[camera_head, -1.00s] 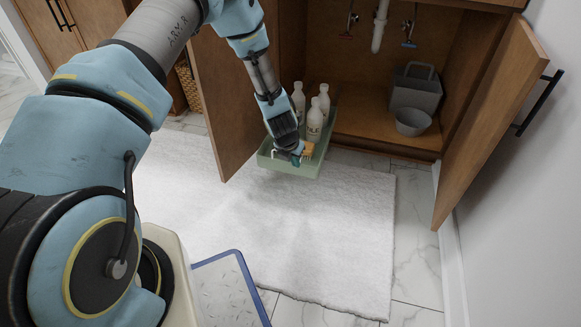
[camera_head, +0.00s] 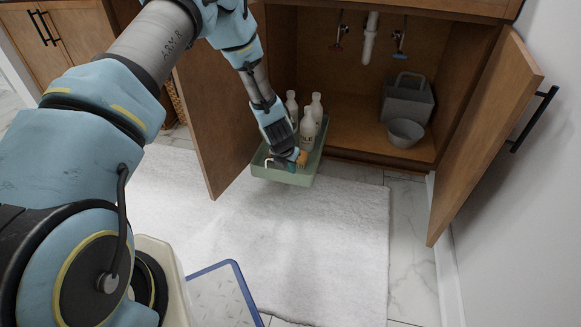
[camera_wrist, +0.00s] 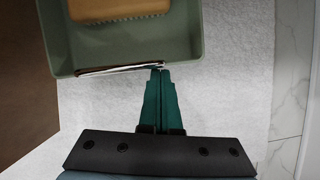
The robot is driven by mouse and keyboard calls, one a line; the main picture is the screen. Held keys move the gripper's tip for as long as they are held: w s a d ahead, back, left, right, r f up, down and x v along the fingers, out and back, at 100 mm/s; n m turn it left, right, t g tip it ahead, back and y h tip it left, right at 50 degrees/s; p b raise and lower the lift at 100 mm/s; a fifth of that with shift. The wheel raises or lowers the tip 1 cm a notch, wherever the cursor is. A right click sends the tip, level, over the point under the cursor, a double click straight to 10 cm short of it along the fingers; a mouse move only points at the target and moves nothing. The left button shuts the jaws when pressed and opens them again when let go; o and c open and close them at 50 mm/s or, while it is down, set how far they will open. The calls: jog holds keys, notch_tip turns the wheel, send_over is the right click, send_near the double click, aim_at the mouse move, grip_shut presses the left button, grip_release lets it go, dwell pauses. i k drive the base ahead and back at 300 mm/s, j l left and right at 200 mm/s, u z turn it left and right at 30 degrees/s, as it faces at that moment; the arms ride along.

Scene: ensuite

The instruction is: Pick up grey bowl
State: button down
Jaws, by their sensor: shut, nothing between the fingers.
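The grey bowl (camera_head: 405,133) sits upright on the floor of the open cabinet, at its right side, in front of a grey caddy. My gripper (camera_head: 298,162) is to the left of the bowl, outside the cabinet, at the front end of a green tray (camera_head: 285,176). In the wrist view, my gripper (camera_wrist: 160,72) has its teal fingers together, with their tips at the rim of the tray (camera_wrist: 130,60). Nothing shows between the fingers. The bowl is not in the wrist view.
The grey caddy (camera_head: 407,98) stands behind the bowl. Open doors (camera_head: 492,130) flank the cabinet. A white rug (camera_head: 300,240) lies in front.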

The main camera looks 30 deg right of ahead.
aim_at(402, 133)
jog(key=i+l, duration=0.65)
jog(key=l, duration=0.3)
